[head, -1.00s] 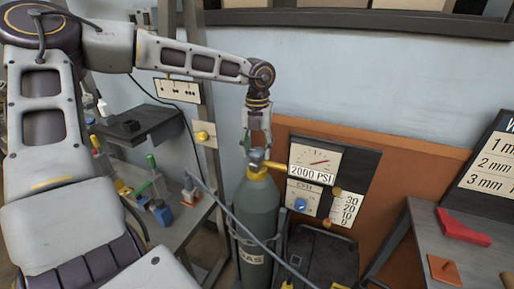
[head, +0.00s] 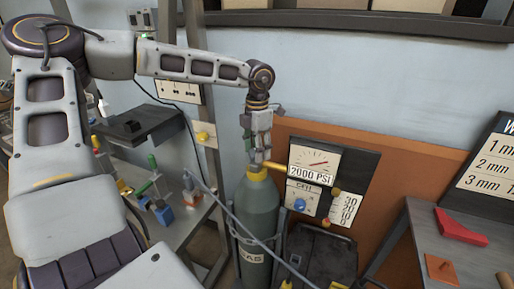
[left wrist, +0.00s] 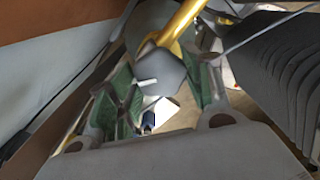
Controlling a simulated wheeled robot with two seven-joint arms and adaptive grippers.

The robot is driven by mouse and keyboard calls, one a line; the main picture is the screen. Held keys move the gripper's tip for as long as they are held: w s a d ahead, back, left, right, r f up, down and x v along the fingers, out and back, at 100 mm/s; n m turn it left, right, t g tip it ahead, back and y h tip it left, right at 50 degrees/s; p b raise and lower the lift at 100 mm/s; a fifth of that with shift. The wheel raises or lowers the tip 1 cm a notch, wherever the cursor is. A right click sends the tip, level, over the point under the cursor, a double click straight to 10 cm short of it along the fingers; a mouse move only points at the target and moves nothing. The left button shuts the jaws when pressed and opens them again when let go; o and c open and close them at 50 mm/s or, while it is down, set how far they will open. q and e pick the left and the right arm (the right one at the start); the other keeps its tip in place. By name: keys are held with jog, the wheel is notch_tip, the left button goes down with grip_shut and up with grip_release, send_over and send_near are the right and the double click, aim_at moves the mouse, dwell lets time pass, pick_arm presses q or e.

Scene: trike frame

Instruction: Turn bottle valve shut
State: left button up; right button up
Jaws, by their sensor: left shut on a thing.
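The grey-green gas bottle (head: 257,208) stands upright in a holder below my left arm, with a yellow collar at its neck. My left gripper (head: 259,147) reaches straight down onto the bottle's top and is shut on the valve. In the left wrist view, the rounded grey valve knob (left wrist: 160,75) with a white mark sits between the green-padded fingers (left wrist: 160,100). A yellow pipe (left wrist: 180,25) runs off from beside it. The fingers largely hide the valve in the head view. My right gripper is not in view.
A gauge panel (head: 357,166) beside the bottle reads 2000 PSI, with a blue knob (head: 299,204) below. A grey hose (head: 215,200) crosses in front of the bottle. A bench with a red block (head: 460,228) stands at right; a tool bench stands at left.

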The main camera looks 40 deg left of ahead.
pick_arm(q)
jog(key=m, duration=0.5)
jog(key=shift+r+p, duration=0.1)
jog(key=shift+p, duration=0.25)
jog(key=m, duration=0.4)
jog(key=shift+p, duration=0.3)
jog(key=shift+m, duration=1)
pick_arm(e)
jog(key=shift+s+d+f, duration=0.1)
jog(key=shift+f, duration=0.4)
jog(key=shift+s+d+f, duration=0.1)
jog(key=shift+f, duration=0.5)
pick_arm(q)
jog(key=o, duration=1)
jog(key=shift+c, duration=0.2)
jog(key=shift+o, duration=0.4)
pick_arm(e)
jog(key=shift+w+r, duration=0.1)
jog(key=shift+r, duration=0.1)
